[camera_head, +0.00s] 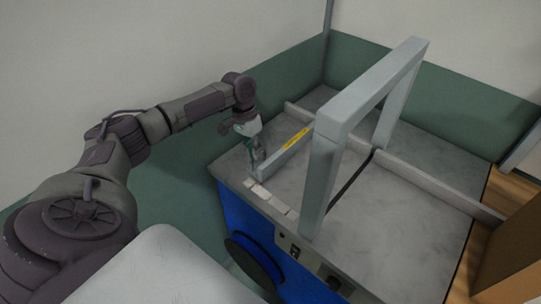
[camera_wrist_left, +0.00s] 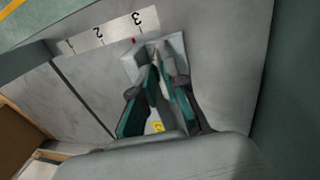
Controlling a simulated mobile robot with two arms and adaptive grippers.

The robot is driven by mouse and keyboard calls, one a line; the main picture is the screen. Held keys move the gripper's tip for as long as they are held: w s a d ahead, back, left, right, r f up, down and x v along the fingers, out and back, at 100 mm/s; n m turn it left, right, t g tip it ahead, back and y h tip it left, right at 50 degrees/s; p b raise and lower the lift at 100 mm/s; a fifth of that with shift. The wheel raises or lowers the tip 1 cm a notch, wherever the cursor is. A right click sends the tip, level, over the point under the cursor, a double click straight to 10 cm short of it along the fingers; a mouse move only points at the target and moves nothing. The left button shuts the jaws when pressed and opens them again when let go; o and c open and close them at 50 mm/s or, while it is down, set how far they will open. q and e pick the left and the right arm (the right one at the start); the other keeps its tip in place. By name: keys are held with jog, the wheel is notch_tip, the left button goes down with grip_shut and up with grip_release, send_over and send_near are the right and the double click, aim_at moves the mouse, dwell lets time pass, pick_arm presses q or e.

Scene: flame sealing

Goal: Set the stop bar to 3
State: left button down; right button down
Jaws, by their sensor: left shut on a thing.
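The stop bar (camera_head: 285,147) is a grey bar with a yellow label, lying on the grey machine table. My left gripper (camera_head: 258,158) is at its near left end. In the left wrist view, my left gripper (camera_wrist_left: 162,72) has its teal and grey fingers closed on the grey end block of the stop bar (camera_wrist_left: 132,68). A small red mark on the block lies close to the 3 on the white number scale (camera_wrist_left: 116,30); exact alignment is too small to tell. The scale also shows in the head view (camera_head: 272,199). My right gripper is not in view.
A tall grey frame (camera_head: 322,180) arches over the table right of the stop bar. A long low grey rail (camera_head: 425,183) runs across behind it. The blue machine body (camera_head: 240,222) has knobs on its front. The grey tabletop (camera_head: 400,215) at right is clear.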

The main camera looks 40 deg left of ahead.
pick_arm(q)
jog(key=shift+a, duration=0.7)
jog(key=shift+w+a, duration=0.15)
jog(key=shift+a, duration=0.2)
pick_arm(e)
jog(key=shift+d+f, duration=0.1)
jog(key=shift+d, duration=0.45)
pick_arm(q)
jog(key=c, duration=1.4)
grip_release()
jog(key=shift+c, duration=0.2)
jog(key=shift+o, duration=1.2)
jog(key=shift+a, duration=0.1)
notch_tip(320, 180, up, 12)
jog(key=a, duration=0.2)
jog(key=shift+a+f, duration=0.15)
jog(key=shift+a, duration=0.05)
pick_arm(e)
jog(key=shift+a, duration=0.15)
